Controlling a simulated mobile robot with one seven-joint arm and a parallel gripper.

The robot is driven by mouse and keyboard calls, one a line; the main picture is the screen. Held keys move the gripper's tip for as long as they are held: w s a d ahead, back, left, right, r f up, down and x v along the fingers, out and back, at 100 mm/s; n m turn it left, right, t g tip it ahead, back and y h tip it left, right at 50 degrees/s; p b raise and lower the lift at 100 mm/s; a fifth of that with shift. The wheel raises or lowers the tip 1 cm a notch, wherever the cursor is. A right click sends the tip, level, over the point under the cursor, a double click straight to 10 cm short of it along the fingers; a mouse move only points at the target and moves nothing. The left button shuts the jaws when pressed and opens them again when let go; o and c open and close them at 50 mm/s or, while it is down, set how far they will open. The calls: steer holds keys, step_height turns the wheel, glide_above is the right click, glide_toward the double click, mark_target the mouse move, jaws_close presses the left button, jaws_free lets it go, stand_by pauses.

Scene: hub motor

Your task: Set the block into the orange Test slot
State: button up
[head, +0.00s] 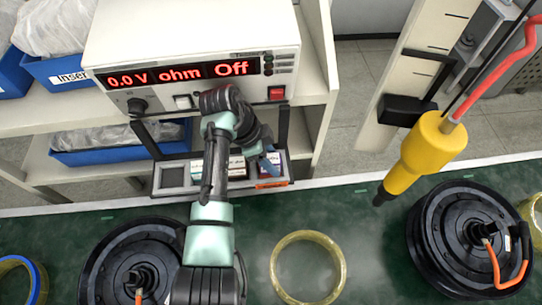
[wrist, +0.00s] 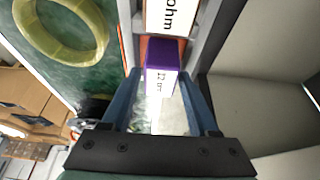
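The block (wrist: 161,82) is purple with a white lettered face. In the wrist view it lies between the two blue fingers of my gripper (wrist: 160,76), which appear to close on its sides. Orange edges of the Test slot (wrist: 143,44) show at the block's far end; how deep the block sits in it cannot be told. In the head view my gripper (head: 268,158) is over the right end of the grey slotted tray (head: 172,192), where the orange slot (head: 272,183) is. The block is mostly hidden there by the gripper.
A white meter (head: 195,40) reading "0.0 V ohm Off" stands behind the tray. An ohm-labelled block (wrist: 172,18) sits in the neighbouring slot. Hub motors (head: 470,240), a yellow ring (head: 308,267) and a hanging yellow tool (head: 428,152) are on or above the green bench.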

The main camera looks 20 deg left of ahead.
steer(key=shift+o, duration=0.6)
steer(key=shift+r, duration=0.25)
steer(key=b+v, duration=0.1)
steer(key=v, duration=1.1)
steer(key=shift+f, duration=0.2)
